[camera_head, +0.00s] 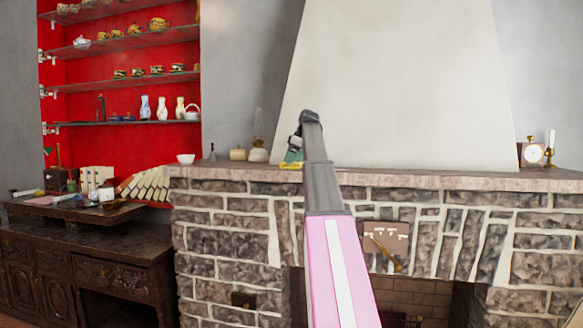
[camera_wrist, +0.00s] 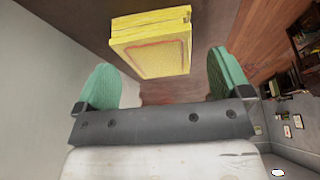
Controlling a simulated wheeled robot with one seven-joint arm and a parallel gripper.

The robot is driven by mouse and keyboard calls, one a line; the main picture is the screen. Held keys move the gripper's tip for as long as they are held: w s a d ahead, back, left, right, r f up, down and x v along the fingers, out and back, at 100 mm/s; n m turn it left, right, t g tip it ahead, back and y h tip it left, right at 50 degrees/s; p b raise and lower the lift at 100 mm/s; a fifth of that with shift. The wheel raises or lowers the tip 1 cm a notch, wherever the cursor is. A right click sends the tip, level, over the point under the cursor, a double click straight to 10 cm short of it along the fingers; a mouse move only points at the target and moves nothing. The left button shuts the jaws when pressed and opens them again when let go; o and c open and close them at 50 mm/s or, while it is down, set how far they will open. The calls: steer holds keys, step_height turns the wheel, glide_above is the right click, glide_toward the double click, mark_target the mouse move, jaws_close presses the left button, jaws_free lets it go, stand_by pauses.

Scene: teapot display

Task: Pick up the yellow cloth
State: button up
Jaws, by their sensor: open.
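The yellow cloth (camera_wrist: 152,46) is a folded, block-like stack with a faint reddish line on its face. In the wrist view it lies beyond and between the two green fingertips of my gripper (camera_wrist: 160,82), apart from both. In the head view a small part of the cloth (camera_head: 290,166) shows on the mantel, just left of my arm and below my gripper (camera_head: 293,155). My gripper is open and empty. My arm hides part of the mantel behind it.
The stone fireplace mantel (camera_head: 440,180) runs across the view. Left of my gripper stand a white bowl (camera_head: 186,158), a candle (camera_head: 237,154) and a lamp (camera_head: 258,152). The mantel between is clear.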

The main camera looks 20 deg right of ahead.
steer(key=shift+x, duration=0.8)
steer(key=c, duration=1)
steer(key=shift+r, duration=0.55)
steer(key=r, duration=0.3)
steer(key=shift+s+a+r, duration=0.1)
steer(key=shift+a+r, duration=0.25)
steer(key=shift+a, duration=0.05)
steer(key=a+r, duration=0.2)
steer(key=a, duration=0.1)
steer(key=s+a+r, duration=0.1)
steer(key=a+r, duration=0.1)
steer(key=a, duration=0.2)
steer(key=s+a+r, duration=0.1)
steer(key=a+r, duration=0.1)
steer(key=a, duration=0.1)
steer(key=shift+a+r, duration=0.15)
steer(key=shift+a, duration=0.1)
steer(key=shift+o, duration=0.3)
